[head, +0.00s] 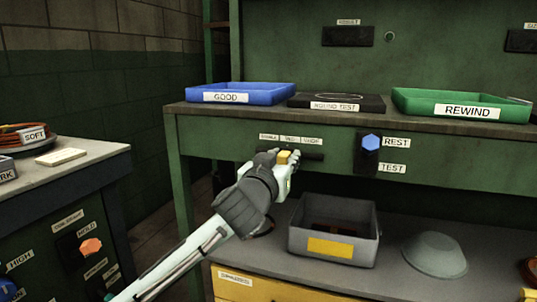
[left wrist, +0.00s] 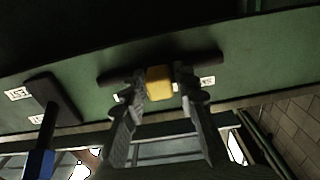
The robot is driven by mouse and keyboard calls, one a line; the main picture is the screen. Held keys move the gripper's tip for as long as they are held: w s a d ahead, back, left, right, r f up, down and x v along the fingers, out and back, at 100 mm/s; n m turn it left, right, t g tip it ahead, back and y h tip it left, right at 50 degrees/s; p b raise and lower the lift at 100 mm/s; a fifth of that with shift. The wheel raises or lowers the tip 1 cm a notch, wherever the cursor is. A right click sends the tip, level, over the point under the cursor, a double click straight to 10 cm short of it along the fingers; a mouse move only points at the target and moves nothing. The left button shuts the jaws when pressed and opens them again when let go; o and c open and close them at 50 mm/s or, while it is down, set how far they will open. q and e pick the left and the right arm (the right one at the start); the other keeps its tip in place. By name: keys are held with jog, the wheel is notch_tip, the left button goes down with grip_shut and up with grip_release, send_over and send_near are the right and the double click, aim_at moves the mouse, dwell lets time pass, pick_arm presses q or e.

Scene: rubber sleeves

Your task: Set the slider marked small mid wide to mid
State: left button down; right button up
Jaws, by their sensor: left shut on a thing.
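The slider's yellow knob (head: 284,157) sits on a dark track (head: 314,154) on the green bench front, under three small labels (head: 290,138). The labels are hard to read; the knob is roughly below the middle one. My left gripper (head: 283,160) is shut on the knob and hides part of the track's left side. In the left wrist view the yellow knob (left wrist: 160,82) is between the two fingers, near the middle of the dark track (left wrist: 205,62). My right gripper is not in view.
A blue-knobbed switch (head: 370,142) marked REST and TEST is just right of the slider. A blue tray (head: 240,88) and a green tray (head: 462,93) stand on the bench above. A grey bin (head: 333,247) and a bowl (head: 435,254) are on the shelf below.

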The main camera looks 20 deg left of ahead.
pick_arm(q)
jog(key=shift+d, duration=0.25)
jog(key=c, duration=1.3)
grip_release()
jog(key=shift+a, duration=0.1)
jog(key=shift+s, duration=0.1)
jog(key=s, duration=1.2)
jog(key=shift+a, duration=0.2)
